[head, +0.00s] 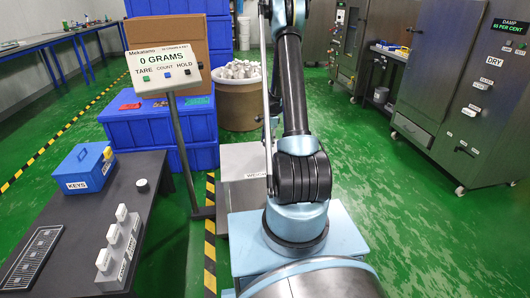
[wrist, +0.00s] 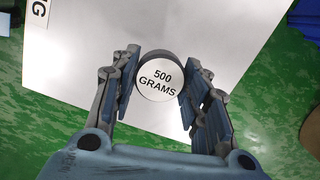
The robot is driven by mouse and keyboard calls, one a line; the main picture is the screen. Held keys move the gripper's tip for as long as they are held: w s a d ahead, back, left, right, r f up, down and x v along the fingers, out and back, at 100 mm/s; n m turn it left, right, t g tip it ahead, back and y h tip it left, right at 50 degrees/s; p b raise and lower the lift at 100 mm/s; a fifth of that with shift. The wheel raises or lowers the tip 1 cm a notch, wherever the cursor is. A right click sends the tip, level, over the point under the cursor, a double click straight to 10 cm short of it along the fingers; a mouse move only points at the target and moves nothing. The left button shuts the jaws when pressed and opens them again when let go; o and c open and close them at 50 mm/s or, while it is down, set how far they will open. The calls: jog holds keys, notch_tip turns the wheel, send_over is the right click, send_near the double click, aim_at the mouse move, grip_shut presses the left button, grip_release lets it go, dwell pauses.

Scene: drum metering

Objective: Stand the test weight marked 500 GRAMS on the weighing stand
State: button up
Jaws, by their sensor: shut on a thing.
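The test weight (wrist: 160,80), a round piece with a white top marked 500 GRAMS, is between the fingers of my gripper (wrist: 158,74) in the wrist view. My gripper is shut on its sides. Below it is the pale flat top of the weighing stand (wrist: 215,35), with part of a label at the upper left. The gap between weight and stand cannot be judged. In the head view the weighing stand (head: 240,190) is a grey box partly behind my arm; my gripper and the weight are not visible there. The display (head: 163,57) reads 0 GRAMS.
A dark table (head: 70,220) at the left holds a blue KEYS box (head: 85,168), a small round white-topped piece (head: 142,185) and a grey rack (head: 118,248). A tub of pale pieces (head: 240,95) stands behind the stand. Green floor is clear at right, before grey cabinets (head: 455,110).

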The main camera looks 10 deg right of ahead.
aim_at(267, 153)
jog(key=shift+f, duration=2.65)
jog(key=o, duration=1.5)
jog(key=shift+c, duration=0.2)
